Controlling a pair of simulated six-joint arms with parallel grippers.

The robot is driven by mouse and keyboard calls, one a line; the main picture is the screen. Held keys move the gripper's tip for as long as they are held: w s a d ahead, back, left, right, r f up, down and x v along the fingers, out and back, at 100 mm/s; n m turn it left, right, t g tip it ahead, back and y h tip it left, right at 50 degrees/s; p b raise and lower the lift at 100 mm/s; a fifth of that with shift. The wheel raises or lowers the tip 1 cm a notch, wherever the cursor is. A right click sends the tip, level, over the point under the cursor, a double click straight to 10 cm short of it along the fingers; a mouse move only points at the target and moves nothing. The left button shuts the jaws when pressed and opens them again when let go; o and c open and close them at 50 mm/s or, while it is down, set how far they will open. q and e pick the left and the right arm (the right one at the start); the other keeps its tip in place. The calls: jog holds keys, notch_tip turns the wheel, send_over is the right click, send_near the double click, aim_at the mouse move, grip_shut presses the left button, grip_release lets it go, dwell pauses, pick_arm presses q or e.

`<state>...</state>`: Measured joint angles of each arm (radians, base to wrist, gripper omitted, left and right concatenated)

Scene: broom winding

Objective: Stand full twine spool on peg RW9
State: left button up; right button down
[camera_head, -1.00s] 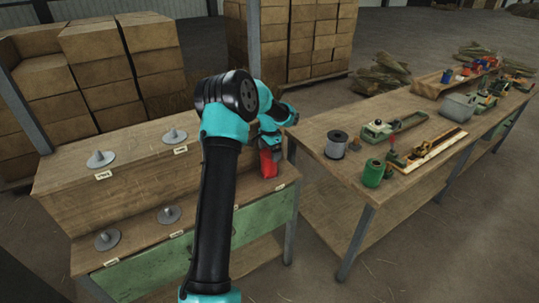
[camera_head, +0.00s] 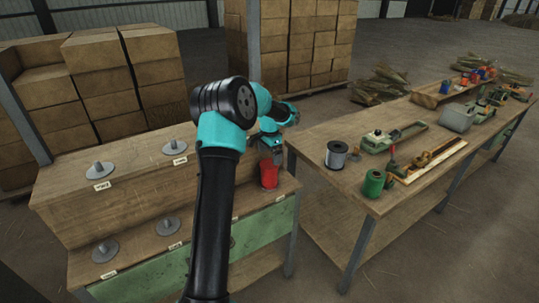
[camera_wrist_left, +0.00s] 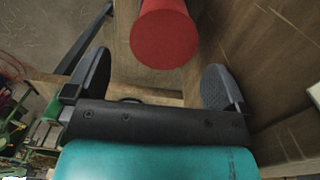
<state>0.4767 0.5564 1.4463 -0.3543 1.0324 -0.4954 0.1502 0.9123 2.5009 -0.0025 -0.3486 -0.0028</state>
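A red spool (camera_head: 269,174) stands upright at the right end of the lower step of the peg rack (camera_head: 135,240). Whether a peg is inside it is hidden. My left gripper (camera_head: 271,146) is just behind and above the spool. In the left wrist view the fingers (camera_wrist_left: 158,78) are spread wide, and the red spool's round end (camera_wrist_left: 164,38) shows beyond them, apart from both. Bare grey pegs stand on the upper step (camera_head: 100,169) and lower step (camera_head: 105,250), with small labels too small to read. My right gripper is out of view.
The workbench (camera_head: 320,178) at right holds a grey-white spool (camera_head: 336,155), a green spool (camera_head: 374,183), tools and a grey bin (camera_head: 458,117). Stacked boxes (camera_head: 150,75) stand behind the rack. My left arm hides part of the rack's middle.

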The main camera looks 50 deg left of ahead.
aim_at(270, 160)
pick_arm(q)
jog(key=shift+w+a+r, duration=0.15)
jog(key=shift+r, duration=0.5)
jog(key=shift+w+a+r, duration=0.1)
jog(key=shift+a+r, duration=0.05)
jog(key=shift+r, duration=0.5)
notch_tip(270, 160, down, 5)
jog(key=shift+d+f, duration=0.1)
jog(key=shift+d, duration=0.05)
jog(key=shift+s+f, duration=0.15)
jog(key=shift+f, duration=0.4)
